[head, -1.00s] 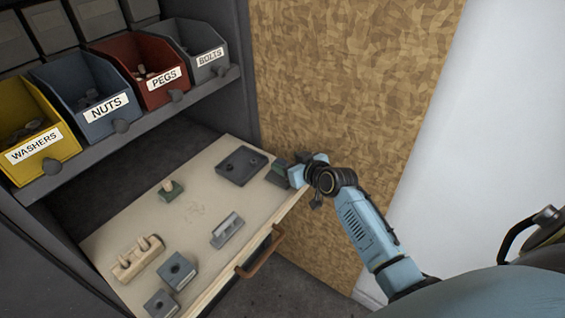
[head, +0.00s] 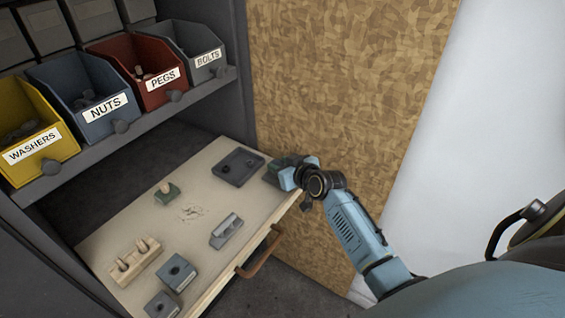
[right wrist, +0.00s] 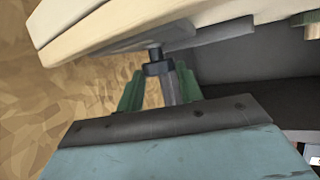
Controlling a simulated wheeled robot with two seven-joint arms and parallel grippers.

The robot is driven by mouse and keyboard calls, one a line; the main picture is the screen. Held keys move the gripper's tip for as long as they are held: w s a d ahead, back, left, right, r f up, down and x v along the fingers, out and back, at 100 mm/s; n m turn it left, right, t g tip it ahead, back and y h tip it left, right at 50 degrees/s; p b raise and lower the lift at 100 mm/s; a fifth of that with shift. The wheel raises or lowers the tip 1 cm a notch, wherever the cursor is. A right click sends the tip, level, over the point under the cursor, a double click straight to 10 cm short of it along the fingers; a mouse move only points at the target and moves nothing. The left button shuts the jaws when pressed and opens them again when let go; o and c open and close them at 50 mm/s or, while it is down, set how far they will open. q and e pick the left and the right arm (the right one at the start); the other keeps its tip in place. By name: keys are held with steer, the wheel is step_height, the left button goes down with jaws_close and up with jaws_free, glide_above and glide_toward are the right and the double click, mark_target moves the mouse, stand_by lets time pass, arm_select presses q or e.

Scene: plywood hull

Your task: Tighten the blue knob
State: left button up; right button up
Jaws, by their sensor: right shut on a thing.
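My right gripper (head: 279,170) is at the far right corner of the pulled-out wooden board, beside the dark flat block. In the right wrist view its green fingers (right wrist: 160,90) are closed around a small dark blue-grey knob (right wrist: 157,68) on a short stem, close against the board's pale edge (right wrist: 120,25). The knob is mostly hidden between the fingers, and its turn cannot be judged. In the head view the gripper hides it. My left gripper is not in view.
The board (head: 150,215) carries a dark block with holes (head: 238,166), a green block with a peg (head: 167,194), a grey block (head: 226,231), a wooden peg block (head: 136,262) and dark holed blocks (head: 176,272). Labelled bins (head: 107,105) stand above. A brown handle (head: 259,252) is in front.

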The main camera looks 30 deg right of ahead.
steer(key=shift+s+d+f+m+h+p, duration=0.1)
steer(key=shift+d+f+m+h+p, duration=0.2)
steer(key=shift+d+p, duration=0.25)
steer(key=shift+a+r+m+h+p, duration=0.2)
steer(key=shift+a+m+h+p, duration=0.15)
steer(key=shift+a+p, duration=0.2)
steer(key=shift+d+f, duration=0.1)
steer(key=shift+d, duration=0.05)
steer(key=o, duration=0.8)
steer(key=shift+o, duration=0.9)
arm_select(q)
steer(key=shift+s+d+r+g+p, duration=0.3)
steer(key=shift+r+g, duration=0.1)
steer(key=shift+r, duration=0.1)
arm_select(e)
steer(key=shift+w, duration=0.2)
steer(key=shift+a, duration=0.2)
